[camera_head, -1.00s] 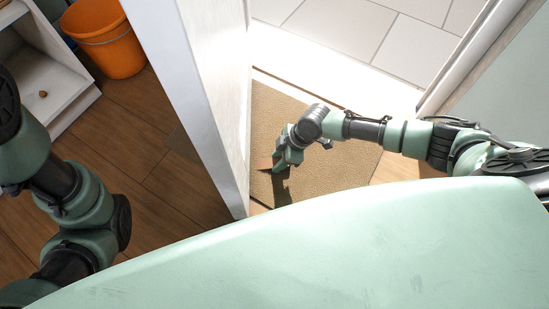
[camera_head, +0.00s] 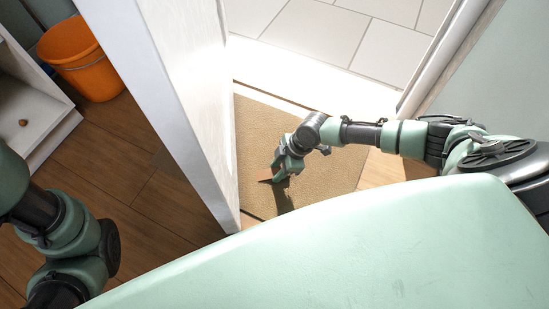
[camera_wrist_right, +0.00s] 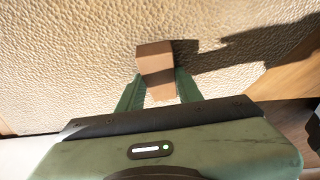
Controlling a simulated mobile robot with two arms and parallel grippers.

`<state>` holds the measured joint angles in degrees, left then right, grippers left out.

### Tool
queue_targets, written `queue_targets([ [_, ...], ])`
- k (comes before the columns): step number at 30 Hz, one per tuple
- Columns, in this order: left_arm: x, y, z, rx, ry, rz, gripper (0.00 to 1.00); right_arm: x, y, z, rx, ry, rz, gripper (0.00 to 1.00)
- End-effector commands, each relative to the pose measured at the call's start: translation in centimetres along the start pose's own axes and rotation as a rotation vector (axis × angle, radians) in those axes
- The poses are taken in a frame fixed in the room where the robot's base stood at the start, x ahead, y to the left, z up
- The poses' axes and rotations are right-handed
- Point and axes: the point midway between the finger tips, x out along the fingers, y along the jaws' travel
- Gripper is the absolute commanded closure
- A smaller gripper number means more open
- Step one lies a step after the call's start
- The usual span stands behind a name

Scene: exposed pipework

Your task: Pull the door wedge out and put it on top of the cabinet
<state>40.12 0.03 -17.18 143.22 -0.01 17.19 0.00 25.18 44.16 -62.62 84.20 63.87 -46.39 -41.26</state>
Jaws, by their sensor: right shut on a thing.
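The door wedge (camera_head: 265,177) is a small brown block. It shows at the tips of my right gripper (camera_head: 277,174), low over the tan mat and a little to the right of the white door's edge. In the right wrist view, the wedge (camera_wrist_right: 155,62) sits between the two green fingers of the right gripper (camera_wrist_right: 158,82), which are shut on it. I cannot tell whether the wedge still touches the mat. A white cabinet (camera_head: 50,127) is partly in view at the far left; its top is not clearly seen. My left gripper is out of view; only left arm links show.
The white door (camera_head: 175,100) stands between my right gripper and the cabinet side. An orange bucket (camera_head: 80,62) stands beside the cabinet on the wooden floor. The tan mat (camera_head: 325,170) lies in the doorway, with a door frame (camera_head: 440,60) at right.

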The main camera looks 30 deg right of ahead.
Motion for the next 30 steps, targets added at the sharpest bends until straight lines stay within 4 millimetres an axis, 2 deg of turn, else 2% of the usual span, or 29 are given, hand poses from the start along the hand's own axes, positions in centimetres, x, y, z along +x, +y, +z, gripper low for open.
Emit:
queue_targets([
  [8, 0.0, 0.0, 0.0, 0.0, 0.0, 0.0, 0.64, 0.0, 0.0, 0.2, 0.0, -0.002, 0.0, 1.0],
  [9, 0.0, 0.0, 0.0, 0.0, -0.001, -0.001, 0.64, 0.0, 0.0, 0.2, 0.0, -0.002, 0.0, 0.59],
  [11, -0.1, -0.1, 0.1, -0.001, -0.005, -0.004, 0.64, 0.0, 0.0, 0.2, 0.0, -0.002, 0.0, 0.42],
  [12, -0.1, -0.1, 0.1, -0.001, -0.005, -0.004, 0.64, 0.0, 0.0, 0.2, 0.0, -0.002, 0.0, 0.39],
  [23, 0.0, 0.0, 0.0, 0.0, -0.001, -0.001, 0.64, -0.4, 0.1, 0.2, 0.0, -0.002, 0.001, 0.39],
  [26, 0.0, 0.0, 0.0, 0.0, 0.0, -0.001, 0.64, -1.6, 0.1, 0.2, -0.001, -0.001, 0.001, 0.39],
  [30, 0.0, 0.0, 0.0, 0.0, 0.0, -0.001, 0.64, -4.3, 0.1, 0.3, -0.002, -0.002, 0.003, 0.39],
])
